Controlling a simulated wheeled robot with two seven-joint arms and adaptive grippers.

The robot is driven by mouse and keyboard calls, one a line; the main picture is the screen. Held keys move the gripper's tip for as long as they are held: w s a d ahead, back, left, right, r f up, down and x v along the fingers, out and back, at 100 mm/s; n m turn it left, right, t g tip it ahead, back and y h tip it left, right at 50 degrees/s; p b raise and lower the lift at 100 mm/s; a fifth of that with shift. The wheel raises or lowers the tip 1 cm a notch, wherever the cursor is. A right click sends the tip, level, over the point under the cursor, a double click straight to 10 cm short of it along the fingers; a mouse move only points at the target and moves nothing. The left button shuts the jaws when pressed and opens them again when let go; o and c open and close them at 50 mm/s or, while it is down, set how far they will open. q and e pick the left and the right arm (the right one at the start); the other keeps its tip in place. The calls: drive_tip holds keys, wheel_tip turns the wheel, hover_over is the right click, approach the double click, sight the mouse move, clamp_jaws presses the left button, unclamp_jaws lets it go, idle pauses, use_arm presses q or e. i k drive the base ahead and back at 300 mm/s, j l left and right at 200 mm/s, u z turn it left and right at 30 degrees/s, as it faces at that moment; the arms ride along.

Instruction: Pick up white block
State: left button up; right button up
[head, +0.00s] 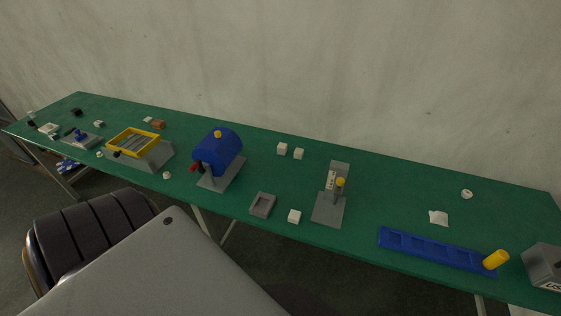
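Several small white blocks show in the head view on the long green table. One white block (294,216) sits near the front edge, between a grey square tray and a grey stand. Two more, a white block (282,148) and another white block (299,154), sit side by side behind, right of the blue machine. Other small white pieces lie further left; I cannot tell whether all are blocks. Neither of my grippers is in view.
The green table (390,185) holds a blue drum machine (219,150), a grey square tray (262,205), a grey stand with yellow knob (328,210), a blue slotted tray (430,249), a yellow cylinder (496,259) and a yellow-framed box (133,143). A dark chair (95,240) stands in front.

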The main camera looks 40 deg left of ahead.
sight(293, 216)
drive_tip(key=u, duration=1.1)
